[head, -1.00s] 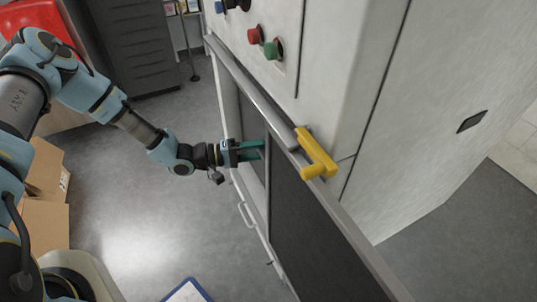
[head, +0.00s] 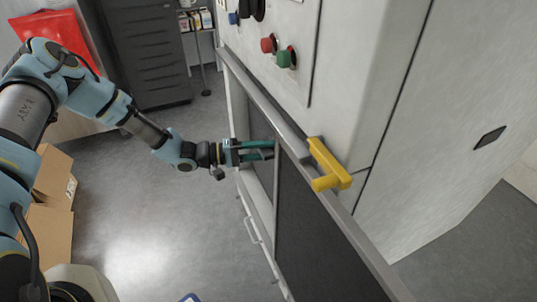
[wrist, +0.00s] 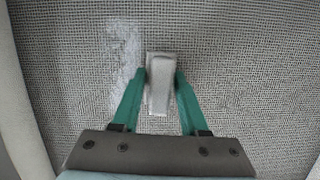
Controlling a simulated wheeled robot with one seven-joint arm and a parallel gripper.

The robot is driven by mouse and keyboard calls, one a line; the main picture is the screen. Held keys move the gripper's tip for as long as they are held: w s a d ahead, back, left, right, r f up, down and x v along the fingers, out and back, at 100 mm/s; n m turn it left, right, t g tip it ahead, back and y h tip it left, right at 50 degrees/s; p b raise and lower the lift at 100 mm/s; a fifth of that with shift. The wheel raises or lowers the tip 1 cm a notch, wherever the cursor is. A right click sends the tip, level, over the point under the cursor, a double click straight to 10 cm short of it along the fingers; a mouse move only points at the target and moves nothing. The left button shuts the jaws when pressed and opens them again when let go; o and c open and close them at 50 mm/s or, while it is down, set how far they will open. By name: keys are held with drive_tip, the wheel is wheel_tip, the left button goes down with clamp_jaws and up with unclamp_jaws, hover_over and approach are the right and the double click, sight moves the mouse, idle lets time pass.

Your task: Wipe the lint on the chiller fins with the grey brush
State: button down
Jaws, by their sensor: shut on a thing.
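My gripper (head: 268,150) reaches from the left into the opening at the front of the machine in the head view. In the wrist view its teal fingers (wrist: 160,82) are shut on the grey brush (wrist: 159,98), one finger on each side. The chiller fins (wrist: 245,70) fill the wrist view as a grey, finely meshed panel. A pale, patchy strip of lint (wrist: 122,65) lies on them just left of the brush. The brush is in front of the fins; whether it touches them I cannot tell. The brush cannot be made out in the head view.
A yellow handle (head: 330,165) sticks out by the metal rail right of my gripper. A dark panel (head: 320,235) stands below it. Red and green buttons (head: 287,58) are above. Cardboard boxes (head: 50,210) stand at left. The floor (head: 150,220) between is clear.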

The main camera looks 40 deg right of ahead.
drive_tip(key=shift+w+d+b, duration=0.35)
drive_tip(key=shift+w+b, duration=0.05)
drive_tip(key=shift+w, duration=0.35)
drive_tip(key=shift+w+d+b, duration=0.35)
drive_tip(key=shift+w+b, duration=0.05)
drive_tip(key=shift+w, duration=0.3)
drive_tip(key=shift+s+a+r+p, duration=0.25)
drive_tip(key=shift+s+p, duration=0.15)
drive_tip(key=shift+s, duration=0.25)
drive_tip(key=shift+s+a+r+p, duration=0.25)
drive_tip(key=shift+s+r+p, duration=0.1)
drive_tip(key=shift+s, duration=0.25)
drive_tip(key=shift+s+a+r+p, duration=0.25)
drive_tip(key=shift+s+p, duration=0.15)
drive_tip(key=shift+s, duration=0.25)
